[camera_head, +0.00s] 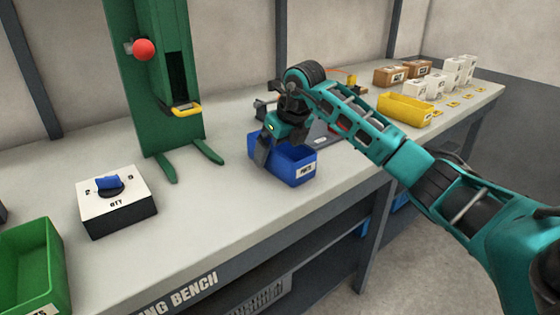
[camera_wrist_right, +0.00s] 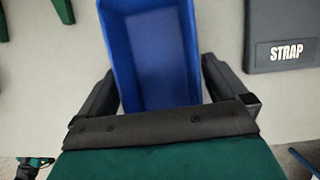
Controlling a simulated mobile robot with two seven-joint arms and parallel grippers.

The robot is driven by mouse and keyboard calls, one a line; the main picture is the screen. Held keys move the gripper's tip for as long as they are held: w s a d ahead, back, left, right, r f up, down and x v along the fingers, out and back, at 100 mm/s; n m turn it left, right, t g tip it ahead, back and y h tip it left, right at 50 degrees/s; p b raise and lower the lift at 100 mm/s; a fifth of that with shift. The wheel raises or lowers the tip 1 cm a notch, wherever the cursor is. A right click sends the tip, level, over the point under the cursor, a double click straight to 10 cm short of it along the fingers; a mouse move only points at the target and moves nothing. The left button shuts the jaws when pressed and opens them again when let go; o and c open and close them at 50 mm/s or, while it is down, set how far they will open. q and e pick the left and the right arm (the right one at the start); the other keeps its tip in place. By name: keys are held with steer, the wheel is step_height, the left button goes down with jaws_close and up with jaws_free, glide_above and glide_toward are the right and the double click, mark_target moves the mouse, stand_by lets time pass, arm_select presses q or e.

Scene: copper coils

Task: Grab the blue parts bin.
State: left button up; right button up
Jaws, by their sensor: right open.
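The blue parts bin (camera_head: 292,168) stands upright on the grey workbench, with a white label on its front. My right gripper (camera_head: 262,155) is at the bin from above, near its left end in the head view. In the right wrist view the bin (camera_wrist_right: 155,58) lies between the two fingers of the open gripper (camera_wrist_right: 160,92), one finger on each side. I cannot tell whether the fingers touch its walls. The bin looks empty inside. My left gripper is not in view.
A green press (camera_head: 155,75) with a red knob stands left of the bin. A white box with a blue dial (camera_head: 115,205) and a green bin (camera_head: 35,262) are further left. A dark STRAP block (camera_wrist_right: 283,35) lies right of the bin. A yellow bin (camera_head: 405,110) and boxes stand further right.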

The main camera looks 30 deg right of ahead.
steer(key=shift+w+f, duration=0.15)
steer(key=shift+f, duration=0.25)
steer(key=c, duration=0.9)
steer(key=shift+r, duration=0.2)
